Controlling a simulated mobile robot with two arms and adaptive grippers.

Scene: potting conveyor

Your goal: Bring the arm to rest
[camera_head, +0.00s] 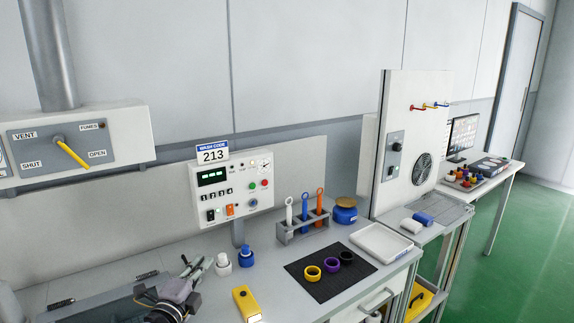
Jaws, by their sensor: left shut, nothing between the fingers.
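My left gripper (197,268) is at the lower left, above the front part of the grey bench (215,302). Its fingers point up and to the right. It is shut with nothing between the fingers. The fingertips are close to a small white bottle (222,264); I cannot tell if they touch. My right gripper is not in view.
A blue bottle (246,256) and a yellow device (246,303) stand near the gripper. A control box (232,190) rises behind. A black mat (352,287) with yellow, purple and black rings, a tool rack (289,236) and a white tray (381,243) lie to the right.

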